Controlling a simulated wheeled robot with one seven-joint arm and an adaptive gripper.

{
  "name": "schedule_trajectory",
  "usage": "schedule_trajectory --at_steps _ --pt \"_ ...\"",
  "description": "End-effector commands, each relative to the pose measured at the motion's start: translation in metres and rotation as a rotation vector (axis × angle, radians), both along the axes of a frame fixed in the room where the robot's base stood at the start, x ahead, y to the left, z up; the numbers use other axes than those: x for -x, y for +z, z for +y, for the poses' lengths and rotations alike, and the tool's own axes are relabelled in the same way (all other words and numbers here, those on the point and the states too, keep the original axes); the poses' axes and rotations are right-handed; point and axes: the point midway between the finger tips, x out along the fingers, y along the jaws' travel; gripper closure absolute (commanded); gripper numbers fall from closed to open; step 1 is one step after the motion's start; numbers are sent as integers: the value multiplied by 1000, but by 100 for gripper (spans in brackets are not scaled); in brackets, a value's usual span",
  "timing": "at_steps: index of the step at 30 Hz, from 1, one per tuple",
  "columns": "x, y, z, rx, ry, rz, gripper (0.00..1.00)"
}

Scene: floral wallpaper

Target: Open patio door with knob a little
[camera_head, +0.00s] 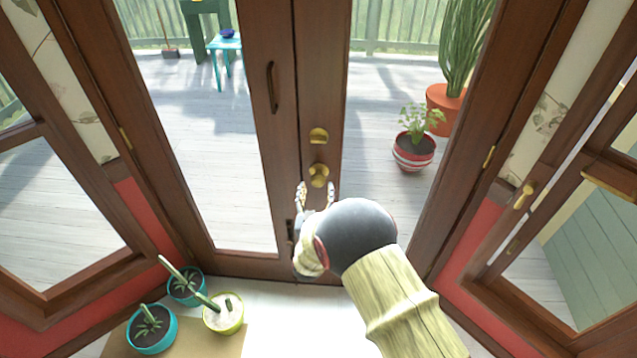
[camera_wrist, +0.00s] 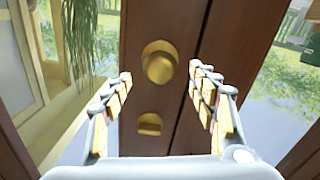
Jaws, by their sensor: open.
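The patio door (camera_head: 321,70) is a brown wooden double glass door, and its two leaves look shut. A round brass knob (camera_head: 318,178) sits on the right leaf's stile, below a brass lock plate (camera_head: 318,135). My gripper (camera_head: 315,189) is open just in front of the knob, with its fingers apart and nothing held. In the wrist view the knob (camera_wrist: 160,65) shows between and beyond the open fingertips (camera_wrist: 160,72). The lock plate (camera_wrist: 149,124) shows below it there. I cannot tell whether any fingertip touches the knob.
A long dark handle (camera_head: 271,87) is on the left leaf. Side windows (camera_head: 50,210) stand angled on both sides. Through the glass, a striped pot (camera_head: 413,155) and a blue stool (camera_head: 222,42) stand on the deck.

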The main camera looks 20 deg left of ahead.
Motion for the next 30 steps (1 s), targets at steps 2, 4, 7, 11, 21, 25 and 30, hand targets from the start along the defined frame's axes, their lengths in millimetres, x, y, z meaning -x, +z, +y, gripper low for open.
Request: schedule_trajectory --at_steps 2,4,7,11,21,25,30 --pt "-13 -2 2 0 -3 -1 42" --pt "-23 -2 4 0 -1 0 42" --pt "-33 -2 8 0 0 1 42" --pt "-41 -1 9 0 0 0 42" --pt "-42 0 10 0 1 1 44" --pt "-42 0 10 0 1 1 52" --pt "-42 0 10 0 1 1 62"
